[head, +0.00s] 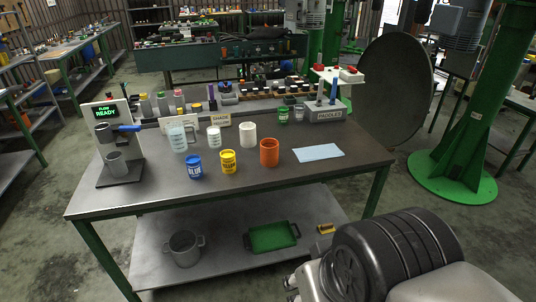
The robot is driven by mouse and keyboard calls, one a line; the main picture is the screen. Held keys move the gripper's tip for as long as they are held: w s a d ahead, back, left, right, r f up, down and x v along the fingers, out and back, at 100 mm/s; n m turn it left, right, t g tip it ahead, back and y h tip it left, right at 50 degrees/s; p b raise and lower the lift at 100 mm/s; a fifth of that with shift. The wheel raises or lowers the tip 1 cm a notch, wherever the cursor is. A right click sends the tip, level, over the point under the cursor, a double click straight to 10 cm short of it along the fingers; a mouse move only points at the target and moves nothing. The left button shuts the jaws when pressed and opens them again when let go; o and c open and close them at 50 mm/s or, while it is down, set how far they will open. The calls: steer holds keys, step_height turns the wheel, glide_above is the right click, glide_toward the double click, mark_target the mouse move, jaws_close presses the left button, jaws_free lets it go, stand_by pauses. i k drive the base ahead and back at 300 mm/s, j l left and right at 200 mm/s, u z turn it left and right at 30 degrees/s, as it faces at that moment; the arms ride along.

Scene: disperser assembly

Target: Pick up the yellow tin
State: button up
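The yellow tin (228,161) stands upright on the grey metal worktable (320,180), near the middle of its front half. It has a dark label with lettering. A blue tin (195,167) stands to its left, and an orange-red cup (269,152) stands to its right, both apart from it. Nothing covers the yellow tin. Part of my arm fills the lower right corner of the head view, in front of the table. I cannot make out my gripper's fingers in this view.
Behind the tins stand a clear jug (178,138), a small beaker (213,138) and a white cup (248,134). A dispenser stand (128,175) is at the left. A light blue cloth (318,152) lies at the right. The table's front strip is clear.

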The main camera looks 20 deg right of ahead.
mark_target(228, 159)
steer(key=i+j+z, duration=0.2)
steer(key=j+z, duration=0.2)
steer(key=j, duration=0.25)
steer(key=i+j+z, duration=0.15)
steer(key=j+z, duration=0.25)
steer(key=j, duration=0.25)
steer(key=j+z, duration=0.4)
steer(key=j, duration=1.1)
steer(key=i, duration=0.05)
